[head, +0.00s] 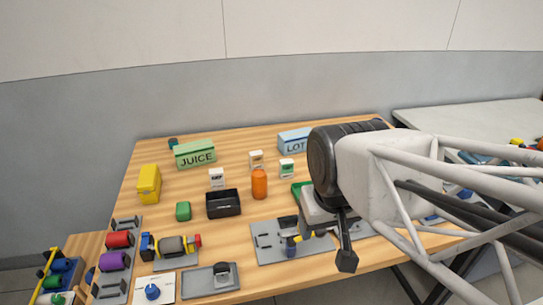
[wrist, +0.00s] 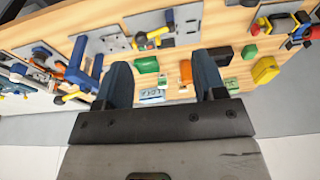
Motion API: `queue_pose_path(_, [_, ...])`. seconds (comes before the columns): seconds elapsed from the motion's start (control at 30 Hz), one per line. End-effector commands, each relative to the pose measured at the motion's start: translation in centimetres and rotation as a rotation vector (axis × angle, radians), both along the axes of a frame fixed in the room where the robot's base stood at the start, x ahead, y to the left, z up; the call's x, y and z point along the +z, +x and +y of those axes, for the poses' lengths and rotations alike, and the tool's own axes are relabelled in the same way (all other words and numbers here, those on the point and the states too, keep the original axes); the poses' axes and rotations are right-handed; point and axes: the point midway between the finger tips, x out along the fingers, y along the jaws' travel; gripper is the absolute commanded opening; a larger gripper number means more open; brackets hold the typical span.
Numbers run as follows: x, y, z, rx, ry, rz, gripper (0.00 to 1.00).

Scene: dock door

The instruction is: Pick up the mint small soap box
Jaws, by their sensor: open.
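A black bin (head: 223,204) and the green JUICE carton (head: 195,154) are left. Grey fixture plates (head: 270,252) line the front.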

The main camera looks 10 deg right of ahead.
Motion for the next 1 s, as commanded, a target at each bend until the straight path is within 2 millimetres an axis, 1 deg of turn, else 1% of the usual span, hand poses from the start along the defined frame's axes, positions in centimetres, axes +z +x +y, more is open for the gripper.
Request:
queue_pose_path(0.17, [0.2, 0.0, 0.0, 0.000, 0.000, 0.000, 0.64])
queue_pose_path(0.27, [0.9, 0.0, 0.0, 0.000, 0.000, -0.002, 0.64])
queue_pose_path(0.37, [2.3, 0.0, 0.0, 0.000, 0.000, -0.003, 0.64])
queue_pose_path(0.53, [5.3, 0.0, 0.0, 0.000, 0.000, -0.003, 0.64])
queue_pose_path(0.77, [5.6, 1.7, -0.4, 0.063, -0.053, 0.035, 0.64])
queue_pose_path(0.87, [6.0, 2.8, -0.7, 0.104, -0.086, 0.058, 0.64])
queue_pose_path(1.0, [6.6, 5.0, -1.1, 0.180, -0.150, 0.102, 0.64])
